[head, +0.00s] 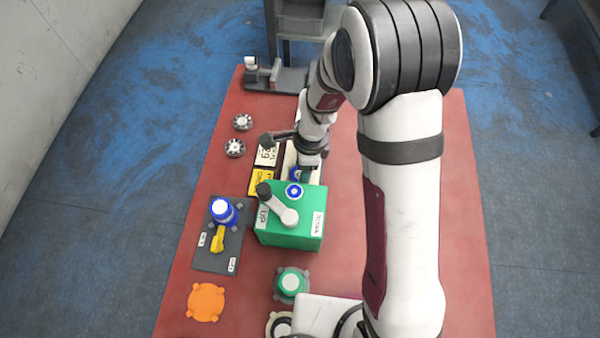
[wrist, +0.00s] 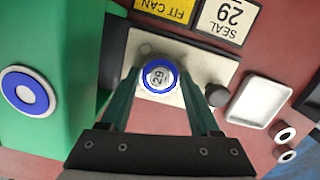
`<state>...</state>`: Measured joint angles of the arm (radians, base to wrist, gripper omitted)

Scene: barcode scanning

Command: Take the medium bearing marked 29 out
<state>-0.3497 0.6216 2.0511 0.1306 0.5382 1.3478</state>
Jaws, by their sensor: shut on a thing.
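The bearing marked 29 (wrist: 159,77) is a blue ring with a pale centre that reads 29, seen in the wrist view. My gripper (wrist: 160,80) is shut on it, with one dark green finger at each side. Beneath the bearing is a cream block (wrist: 200,66); I cannot tell whether the bearing rests in it or is clear of it. In the head view, the blue of the bearing (head: 296,174) shows beside the green box, below my gripper (head: 308,168), which is partly hidden by my arm.
A green box (head: 290,225) with a grey lever and a blue ring on top stands close by. Cards reading SEAL 29 (wrist: 228,18) and FIT CAN (wrist: 168,8) lie beside the block. A grey plate (head: 208,257) holds a blue knob and yellow handle. An orange disc (head: 206,302) lies at front left.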

